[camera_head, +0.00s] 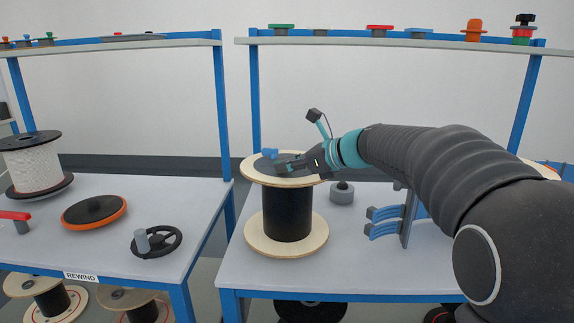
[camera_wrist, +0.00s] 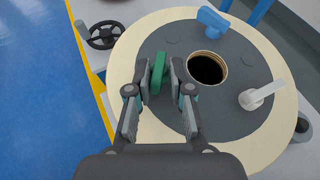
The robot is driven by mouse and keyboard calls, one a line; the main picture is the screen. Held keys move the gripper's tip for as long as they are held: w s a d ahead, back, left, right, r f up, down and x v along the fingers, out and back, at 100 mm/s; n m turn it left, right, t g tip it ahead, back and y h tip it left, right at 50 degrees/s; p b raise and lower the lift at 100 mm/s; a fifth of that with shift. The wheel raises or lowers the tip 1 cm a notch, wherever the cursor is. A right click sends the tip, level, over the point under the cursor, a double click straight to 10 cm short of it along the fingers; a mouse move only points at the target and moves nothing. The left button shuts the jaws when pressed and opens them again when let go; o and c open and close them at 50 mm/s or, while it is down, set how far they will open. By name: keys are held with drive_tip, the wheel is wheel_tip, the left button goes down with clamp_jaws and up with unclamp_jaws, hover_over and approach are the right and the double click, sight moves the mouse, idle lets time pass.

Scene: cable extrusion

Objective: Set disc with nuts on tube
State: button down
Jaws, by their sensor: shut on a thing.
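A grey disc (camera_wrist: 225,117) with wing nuts is at the pale wooden top flange (camera_wrist: 283,62) of the spool (camera_head: 287,212). I cannot tell whether it rests flat on the flange. The disc's hole (camera_wrist: 208,69) frames a dark opening with a tan rim, the end of the tube. The blue nut (camera_wrist: 212,19) and white nut (camera_wrist: 262,95) are on the disc. My gripper (camera_wrist: 160,75) is shut on the green nut (camera_wrist: 158,73), left of the hole. In the head view my gripper (camera_head: 287,167) is over the spool's top and hides part of the disc.
The spool stands on the right table (camera_head: 345,275); a grey knob (camera_head: 342,192) and a blue-and-grey bracket (camera_head: 385,223) are to its right. The left table (camera_head: 75,255) holds a white spool (camera_head: 34,164), an orange-rimmed disc (camera_head: 94,211) and a black handwheel (camera_head: 157,241). Shelves are above.

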drive_tip(key=shift+f, duration=0.3)
drive_tip(key=c, duration=1.3)
unclamp_jaws()
drive_tip(key=shift+p+v, duration=0.55)
drive_tip(key=shift+v, duration=1.95)
drive_tip(key=v, duration=0.6)
